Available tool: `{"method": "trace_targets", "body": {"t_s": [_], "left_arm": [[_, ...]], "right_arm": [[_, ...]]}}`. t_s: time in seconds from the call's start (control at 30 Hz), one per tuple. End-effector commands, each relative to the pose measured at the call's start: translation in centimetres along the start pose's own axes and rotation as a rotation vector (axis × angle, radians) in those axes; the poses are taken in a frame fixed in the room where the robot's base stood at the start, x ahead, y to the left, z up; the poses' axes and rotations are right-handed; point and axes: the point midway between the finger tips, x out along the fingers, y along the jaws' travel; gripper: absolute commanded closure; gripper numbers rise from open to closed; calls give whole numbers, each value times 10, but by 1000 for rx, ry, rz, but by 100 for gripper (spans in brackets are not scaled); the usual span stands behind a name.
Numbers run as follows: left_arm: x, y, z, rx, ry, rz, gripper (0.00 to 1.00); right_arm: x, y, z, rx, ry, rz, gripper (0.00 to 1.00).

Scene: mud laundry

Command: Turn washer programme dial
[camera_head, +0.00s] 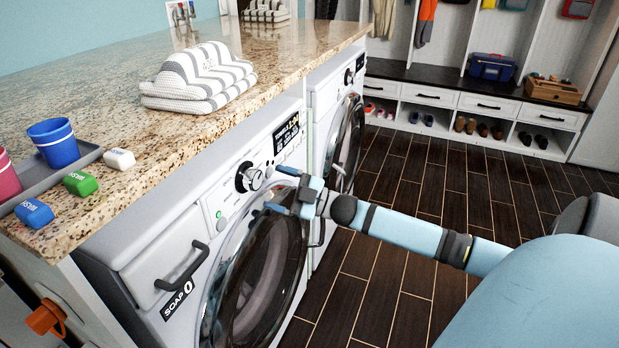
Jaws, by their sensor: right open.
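The washer (150,255) is a white front-loader under the granite counter. Its programme dial (250,177), a silver knob with a black surround, sits on the sloped control panel left of a small lit display (286,134). My right gripper (276,189) comes in from the right, in front of the panel and over the top of the round dark door (262,270). Its two fingers are apart, pointing left toward the dial, and nothing shows between them. The fingers look close to the dial but apart from it. My left gripper is not in view.
On the counter (110,90) are folded striped towels (200,82), a grey tray (78,168) with cups, and several coloured small blocks. A second machine (322,92) stands beyond. A soap drawer handle (185,268) juts out. The wood floor (400,190) is clear.

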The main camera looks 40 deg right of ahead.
Motion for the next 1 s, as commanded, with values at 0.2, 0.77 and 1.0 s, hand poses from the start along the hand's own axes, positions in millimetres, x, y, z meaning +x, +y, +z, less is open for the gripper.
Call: {"method": "trace_targets", "body": {"t_s": [0.2, 0.77, 1.0], "left_arm": [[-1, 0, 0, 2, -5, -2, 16], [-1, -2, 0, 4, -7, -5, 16], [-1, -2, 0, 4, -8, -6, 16]], "right_arm": [[-47, -1, 0, 2, -4, -2, 19], [-92, 0, 0, 0, 1, 0, 19], [-92, 0, 0, 0, 1, 0, 19]]}}
